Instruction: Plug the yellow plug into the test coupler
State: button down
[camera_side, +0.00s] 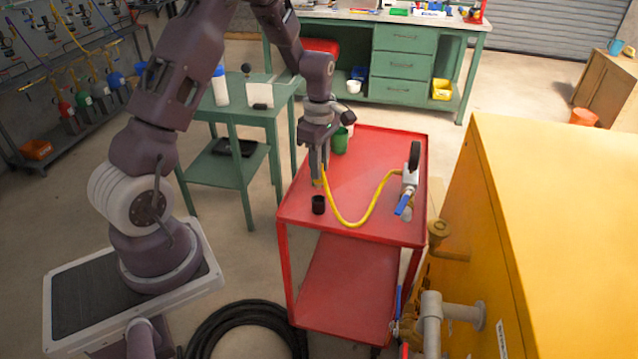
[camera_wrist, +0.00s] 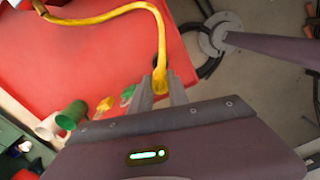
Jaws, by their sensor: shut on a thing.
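My gripper (camera_side: 319,180) is shut on the yellow plug (camera_wrist: 161,78), at the end of a yellow hose (camera_side: 352,222), over the left front part of the red cart. In the wrist view the plug sits between my two fingertips (camera_wrist: 164,84). The hose loops right to a grey fitting (camera_side: 410,180) with a black round part and a blue handle. A short black open-topped cylinder (camera_side: 318,205) stands on the cart, just below and in front of the plug, apart from it. I cannot tell whether this cylinder is the test coupler.
The red cart (camera_side: 375,150) has a green cup (camera_side: 340,141) behind my gripper. Small yellow (camera_wrist: 105,104) and green (camera_wrist: 128,92) pieces show in the wrist view. The cart's middle is mostly clear.

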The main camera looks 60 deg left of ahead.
jog(key=r, duration=0.3)
jog(key=shift+w+d, duration=0.25)
jog(key=shift+w, duration=0.05)
jog(key=w+d+r+m, duration=0.1)
jog(key=w+d+r, duration=0.25)
jog(key=d, duration=0.25)
jog(key=w+d+r+m, duration=0.2)
jog(key=w+d, duration=0.2)
jog(key=d, duration=0.2)
jog(key=d+r+m, duration=0.2)
jog(key=d+r, duration=0.2)
jog(key=d, duration=0.5)
jog(key=d+r+m, duration=0.1)
jog(key=d+r, duration=0.3)
jog(key=d, duration=0.4)
jog(key=shift+w+d+f, duration=0.1)
jog(key=shift+w+f, duration=0.05)
jog(key=shift+f, duration=2.75)
jog(key=shift+f, duration=0.1)
jog(key=shift+f, duration=0.5)
jog(key=shift+f, duration=0.15)
jog(key=shift+f, duration=0.3)
jog(key=shift+f, duration=0.35)
